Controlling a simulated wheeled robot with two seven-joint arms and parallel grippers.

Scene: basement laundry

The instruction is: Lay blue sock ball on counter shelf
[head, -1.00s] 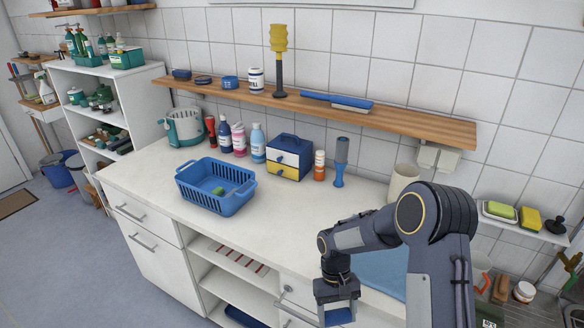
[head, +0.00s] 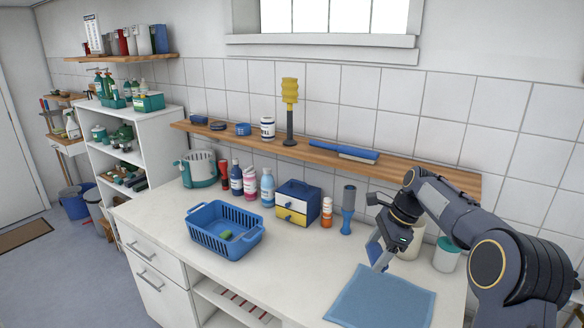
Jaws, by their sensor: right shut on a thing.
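My right gripper (head: 380,256) is above the counter, near the back edge of the blue cloth, with its fingers angled down. It is shut on a small blue thing, which I take to be the blue sock ball (head: 373,246); the fingers hide most of it and its shape is unclear. The long wooden shelf (head: 420,174) runs along the tiled wall above the counter, higher and further back than the gripper. My left gripper is out of view.
The shelf bears a blue tin (head: 243,129), white jar (head: 267,128), yellow-topped tool (head: 289,105) and blue brush (head: 344,149). Its right end looks bare. The white counter (head: 285,265) holds a blue basket (head: 222,240), bottles, a drawer box (head: 298,203) and blue cloth (head: 380,297).

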